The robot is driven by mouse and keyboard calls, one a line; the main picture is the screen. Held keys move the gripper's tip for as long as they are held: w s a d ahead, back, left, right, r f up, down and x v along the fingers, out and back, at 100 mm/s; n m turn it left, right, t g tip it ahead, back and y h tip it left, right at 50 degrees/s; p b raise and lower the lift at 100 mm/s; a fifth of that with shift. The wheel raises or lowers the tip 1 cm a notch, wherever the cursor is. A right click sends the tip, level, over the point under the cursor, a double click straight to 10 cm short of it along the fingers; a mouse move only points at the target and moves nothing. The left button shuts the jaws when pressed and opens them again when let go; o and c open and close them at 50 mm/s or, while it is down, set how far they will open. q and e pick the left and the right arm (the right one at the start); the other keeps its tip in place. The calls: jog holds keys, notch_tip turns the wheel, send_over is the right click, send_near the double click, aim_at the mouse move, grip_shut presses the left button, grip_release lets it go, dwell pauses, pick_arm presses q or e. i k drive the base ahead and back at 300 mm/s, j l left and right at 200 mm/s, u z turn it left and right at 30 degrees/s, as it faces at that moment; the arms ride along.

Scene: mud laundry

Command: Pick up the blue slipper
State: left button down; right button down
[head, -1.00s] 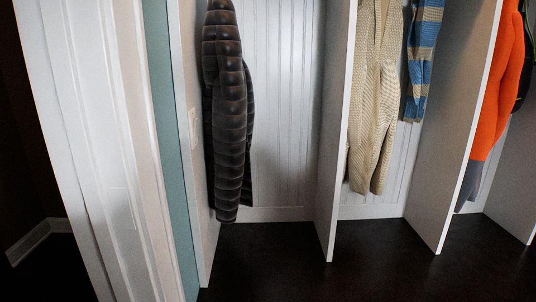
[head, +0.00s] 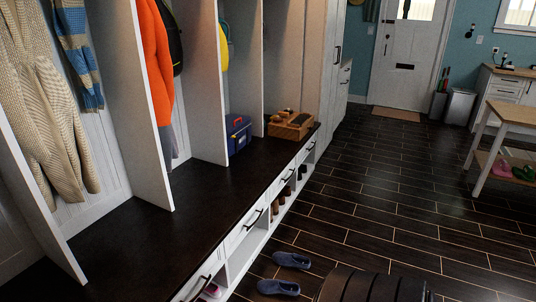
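Two blue slippers lie on the dark plank floor in front of the bench. One blue slipper (head: 292,260) is slightly farther off, and the other blue slipper (head: 278,287) is nearer, close to the bottom edge of the head view. Both appear to lie apart from each other. Neither of my grippers is in view.
A dark-topped bench (head: 215,205) with white drawers and shoe cubbies runs along the left. A wooden-topped table (head: 515,115) is at right. The floor toward the white door (head: 408,60) is largely clear.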

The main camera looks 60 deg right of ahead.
aim_at(283, 259)
jog(key=z, duration=2.15)
jog(key=i, duration=0.1)
jog(key=i+l+z, duration=0.1)
jog(key=i+z, duration=0.35)
jog(key=i, duration=0.15)
jog(key=i+z, duration=0.45)
jog(key=i+j+z, duration=0.4)
jog(key=i, duration=0.25)
jog(key=i+l+u, duration=0.1)
jog(key=i, duration=0.45)
jog(key=i+l, duration=0.15)
jog(key=i, duration=0.4)
jog(key=i+l+u, duration=0.15)
jog(key=i, duration=0.4)
jog(key=i+l+u, duration=0.1)
jog(key=i, duration=0.45)
jog(key=i+u, duration=0.45)
jog(key=i+l+u, duration=0.1)
jog(key=i+u, duration=0.35)
jog(key=i+l+u, duration=0.3)
jog(key=i+u, duration=0.15)
